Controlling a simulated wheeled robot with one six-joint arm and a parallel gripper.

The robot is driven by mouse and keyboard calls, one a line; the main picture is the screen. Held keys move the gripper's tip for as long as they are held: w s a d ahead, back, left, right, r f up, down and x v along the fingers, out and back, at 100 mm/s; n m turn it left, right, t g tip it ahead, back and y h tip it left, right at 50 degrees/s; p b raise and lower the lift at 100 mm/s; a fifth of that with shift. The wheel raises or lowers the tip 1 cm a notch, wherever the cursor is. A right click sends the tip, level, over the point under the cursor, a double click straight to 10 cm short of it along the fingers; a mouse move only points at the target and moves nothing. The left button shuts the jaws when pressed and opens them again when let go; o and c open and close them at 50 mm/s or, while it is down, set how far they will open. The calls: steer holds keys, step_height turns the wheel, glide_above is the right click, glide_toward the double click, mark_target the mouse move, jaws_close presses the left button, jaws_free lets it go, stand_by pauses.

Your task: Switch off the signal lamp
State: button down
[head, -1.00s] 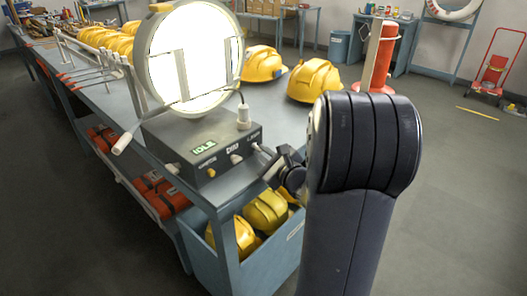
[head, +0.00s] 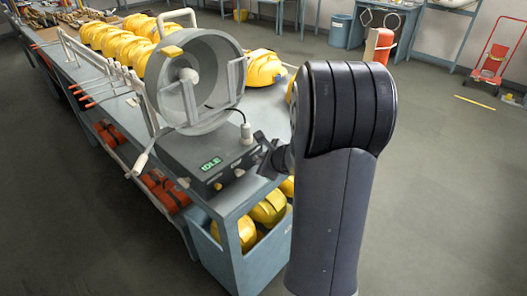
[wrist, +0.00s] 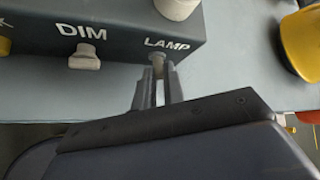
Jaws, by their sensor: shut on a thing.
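The signal lamp (head: 215,118) stands on the corner of the workbench. Its round head is unlit, with a grey inside and a small bulb showing. Its dark control box (head: 205,160) has a green IDLE display and a row of controls. In the wrist view, the small switch (wrist: 158,58) under the LAMP label sits between the fingertips of my gripper (wrist: 157,82). My gripper is shut on this switch. In the head view, my gripper (head: 265,158) is at the right side of the box front, and my arm partly hides what lies behind it.
A DIM knob (wrist: 84,58) is left of the switch. Yellow helmets (head: 262,68) stand on the workbench (head: 268,102), and others lie in the blue bin (head: 262,262) below. An orange cylinder (head: 379,45) stands behind my arm. The floor at right is largely clear.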

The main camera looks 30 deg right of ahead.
steer(key=shift+r+g+p, duration=0.15)
steer(key=shift+g+p, duration=0.25)
steer(key=shift+p, duration=0.5)
steer(key=c, duration=1.5)
jaws_free()
steer(key=shift+w, duration=0.1)
steer(key=shift+p+v, duration=1.2)
steer(key=shift+v, duration=4.2)
steer(key=shift+a, duration=0.15)
steer(key=b+x, duration=0.2)
steer(key=x, duration=0.9)
steer(key=shift+b, duration=0.35)
